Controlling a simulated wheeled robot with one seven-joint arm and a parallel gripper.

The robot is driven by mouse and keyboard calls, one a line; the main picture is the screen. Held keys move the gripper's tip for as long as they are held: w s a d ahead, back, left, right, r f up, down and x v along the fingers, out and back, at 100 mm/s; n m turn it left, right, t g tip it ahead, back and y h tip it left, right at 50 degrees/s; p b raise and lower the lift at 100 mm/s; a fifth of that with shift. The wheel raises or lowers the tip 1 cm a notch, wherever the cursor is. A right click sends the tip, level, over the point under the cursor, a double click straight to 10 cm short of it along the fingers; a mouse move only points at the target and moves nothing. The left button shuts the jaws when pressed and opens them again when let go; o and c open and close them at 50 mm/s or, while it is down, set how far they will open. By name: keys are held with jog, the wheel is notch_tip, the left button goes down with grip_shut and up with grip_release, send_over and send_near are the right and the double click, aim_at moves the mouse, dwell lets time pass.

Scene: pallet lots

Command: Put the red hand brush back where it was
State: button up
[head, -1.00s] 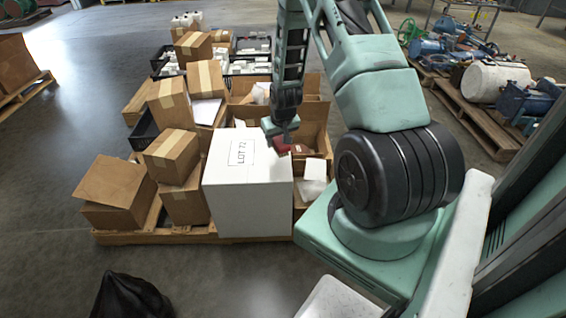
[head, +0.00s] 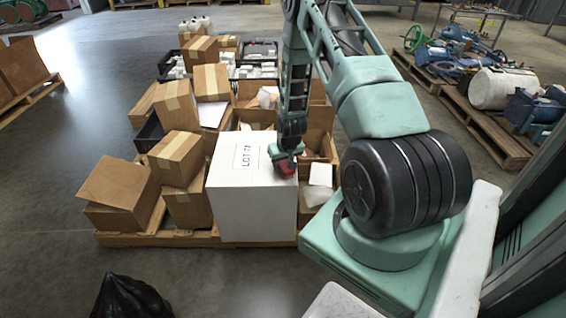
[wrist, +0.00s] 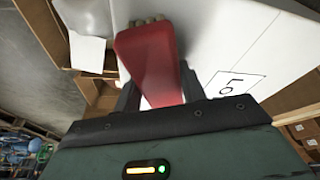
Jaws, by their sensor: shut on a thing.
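The red hand brush (wrist: 147,62) is between the two fingers of my gripper (wrist: 155,97) in the wrist view, with pale bristle tufts showing at its far end. My gripper (head: 286,162) is shut on it. In the head view the red brush (head: 285,168) shows small below the gripper, over the right edge of the top of the white box (head: 245,200) labelled LOT. The white box top (wrist: 215,45) lies behind the brush in the wrist view. I cannot tell whether the brush touches the box.
Open cardboard boxes (head: 318,140) stand right of and behind the white box. Closed cartons (head: 176,158) are stacked to its left on the pallet (head: 130,240). A black bag (head: 130,298) lies on the floor in front. Another pallet (head: 480,125) with machine parts stands at right.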

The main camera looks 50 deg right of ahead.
jog(key=o, duration=1)
